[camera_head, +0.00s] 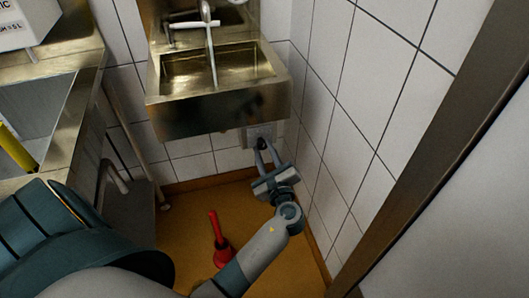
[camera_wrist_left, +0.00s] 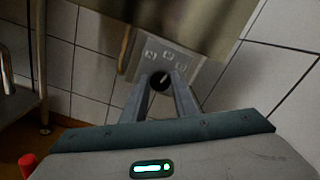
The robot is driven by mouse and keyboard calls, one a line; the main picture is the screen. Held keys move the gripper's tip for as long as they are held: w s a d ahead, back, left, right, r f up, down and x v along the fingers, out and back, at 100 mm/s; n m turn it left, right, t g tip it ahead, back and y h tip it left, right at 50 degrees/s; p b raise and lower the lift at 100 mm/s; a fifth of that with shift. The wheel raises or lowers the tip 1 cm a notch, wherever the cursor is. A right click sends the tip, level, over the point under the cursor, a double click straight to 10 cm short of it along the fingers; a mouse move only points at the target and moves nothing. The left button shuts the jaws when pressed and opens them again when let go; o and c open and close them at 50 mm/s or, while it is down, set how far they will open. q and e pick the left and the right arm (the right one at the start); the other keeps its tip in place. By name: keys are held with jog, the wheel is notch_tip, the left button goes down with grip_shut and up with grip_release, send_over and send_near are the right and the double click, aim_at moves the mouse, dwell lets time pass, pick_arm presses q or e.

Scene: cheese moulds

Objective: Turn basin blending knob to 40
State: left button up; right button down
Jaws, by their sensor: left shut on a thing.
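The blending knob (camera_head: 262,143) is a small dark round knob on a grey wall plate (camera_head: 268,131) below the basin (camera_head: 218,95). In the left wrist view the knob (camera_wrist_left: 160,81) has a light pointer line, and the plate (camera_wrist_left: 146,58) carries small printed marks above it that are too blurred to read. My left gripper (camera_head: 262,150) reaches up to the plate, with its two fingertips on either side of the knob. It is shut on the knob, and the fingers (camera_wrist_left: 160,88) hide its sides. My right gripper is not in view.
A metal counter (camera_head: 85,80) with a sink is at the left. White tiled walls meet in the corner close to my left gripper. A dark frame (camera_head: 440,130) runs along the right.

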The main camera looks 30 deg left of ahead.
pick_arm(q)
jog(key=shift+n+b, duration=0.3)
jog(key=shift+n, duration=0.8)
jog(key=shift+n+b, duration=0.3)
jog(key=shift+n, duration=0.1)
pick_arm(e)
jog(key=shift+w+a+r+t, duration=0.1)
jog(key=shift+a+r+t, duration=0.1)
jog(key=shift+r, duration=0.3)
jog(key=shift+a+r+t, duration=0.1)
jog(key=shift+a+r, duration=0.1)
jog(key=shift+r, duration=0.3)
pick_arm(q)
jog(key=o, duration=1)
jog(key=shift+v, duration=3.8)
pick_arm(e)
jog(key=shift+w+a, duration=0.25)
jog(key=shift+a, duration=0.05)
